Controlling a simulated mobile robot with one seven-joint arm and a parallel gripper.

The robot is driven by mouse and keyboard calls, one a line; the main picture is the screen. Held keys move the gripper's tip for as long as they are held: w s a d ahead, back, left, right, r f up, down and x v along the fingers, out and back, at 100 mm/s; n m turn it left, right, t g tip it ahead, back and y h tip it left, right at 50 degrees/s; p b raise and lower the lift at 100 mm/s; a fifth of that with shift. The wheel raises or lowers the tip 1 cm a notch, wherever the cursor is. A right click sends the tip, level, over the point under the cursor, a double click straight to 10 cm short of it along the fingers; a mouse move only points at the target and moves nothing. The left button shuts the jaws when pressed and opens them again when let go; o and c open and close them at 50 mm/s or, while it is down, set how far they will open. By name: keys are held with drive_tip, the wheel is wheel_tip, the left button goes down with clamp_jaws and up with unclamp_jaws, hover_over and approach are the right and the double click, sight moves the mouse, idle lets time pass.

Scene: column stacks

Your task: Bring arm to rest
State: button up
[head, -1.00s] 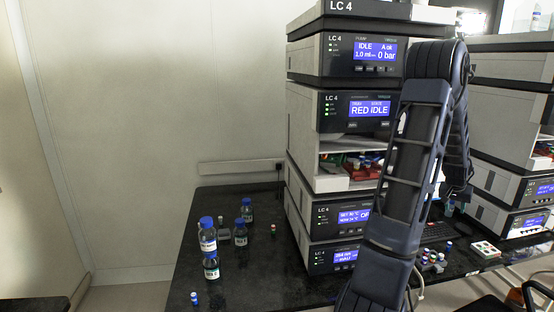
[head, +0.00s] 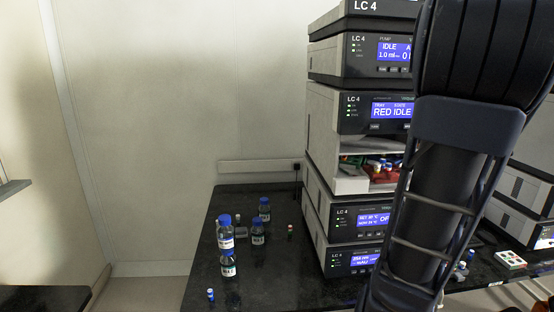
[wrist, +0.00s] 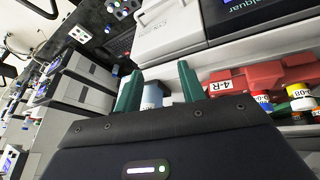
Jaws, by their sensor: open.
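My arm (head: 440,190) fills the right of the head view, and its gripper end is hidden or out of frame there. In the wrist view my gripper (wrist: 158,88) shows two green fingers spread apart. A pale blue-grey object (wrist: 153,96) shows in the gap behind the fingers; I cannot tell whether they touch it. A red rack marked 4-R (wrist: 228,82) with colored-cap vials lies just beyond the right finger. The LC 4 stack (head: 345,110) stands behind my arm, with a red rack and vials in its open bay (head: 385,170).
Several blue-capped bottles (head: 229,262) stand on the black bench (head: 260,292), left of the stack. A small vial (head: 210,295) stands near the front edge. A white tray with colored items (head: 510,260) lies at the right. A keyboard (wrist: 122,42) shows in the wrist view.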

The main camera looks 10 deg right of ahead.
drive_tip(key=s+a+n+y, duration=0.1)
drive_tip(key=s+a, duration=0.3)
drive_tip(key=a, duration=1)
drive_tip(key=s+a+n+y, duration=0.2)
drive_tip(key=s+a, duration=0.2)
drive_tip(key=a, duration=1.1)
drive_tip(key=shift+s+r, duration=0.2)
drive_tip(key=shift+r, duration=0.1)
